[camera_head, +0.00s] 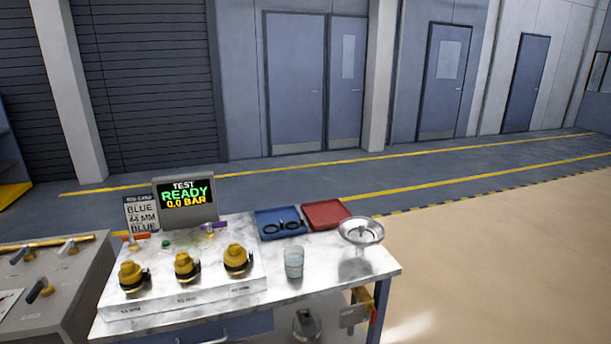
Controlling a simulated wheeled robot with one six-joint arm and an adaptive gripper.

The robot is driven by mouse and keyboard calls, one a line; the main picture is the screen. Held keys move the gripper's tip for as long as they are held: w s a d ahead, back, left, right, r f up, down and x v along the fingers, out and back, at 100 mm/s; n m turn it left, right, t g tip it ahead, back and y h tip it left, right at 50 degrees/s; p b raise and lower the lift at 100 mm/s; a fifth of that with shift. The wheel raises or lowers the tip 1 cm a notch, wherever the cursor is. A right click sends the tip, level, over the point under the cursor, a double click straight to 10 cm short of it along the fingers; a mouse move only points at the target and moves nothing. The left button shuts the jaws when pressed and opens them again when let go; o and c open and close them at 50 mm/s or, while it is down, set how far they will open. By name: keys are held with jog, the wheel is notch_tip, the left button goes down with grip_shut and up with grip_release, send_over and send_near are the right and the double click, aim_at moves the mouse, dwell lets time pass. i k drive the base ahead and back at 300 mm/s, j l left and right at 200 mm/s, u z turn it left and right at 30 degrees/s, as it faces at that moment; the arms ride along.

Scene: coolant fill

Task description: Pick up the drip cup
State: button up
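A small clear, pale greenish cup (293,263), which looks like the drip cup, stands upright on the marble-patterned bench top (330,273), near its front edge. It stands apart from the yellow-capped fittings on its left and the metal dish on its right. I cannot tell whether anything is in it. My gripper is not in view.
Several yellow-capped fittings (186,267) stand on a raised block left of the cup. A shiny metal dish (361,232) stands at right. Behind are a blue tray (265,216) with dark rings, a red tray (326,214) and a screen reading "READY 0.0 BAR" (185,202). The floor at right is clear.

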aim_at(293, 255)
jog(key=i+l+u, duration=0.2)
jog(key=i+l, duration=0.25)
jog(key=l, duration=0.2)
jog(key=i+l+u, duration=0.25)
jog(key=l, duration=0.45)
jog(key=i+l+u, duration=0.1)
jog(key=i+l, duration=0.15)
jog(key=i+l+u, duration=0.1)
jog(key=l, duration=0.4)
jog(key=i, duration=0.1)
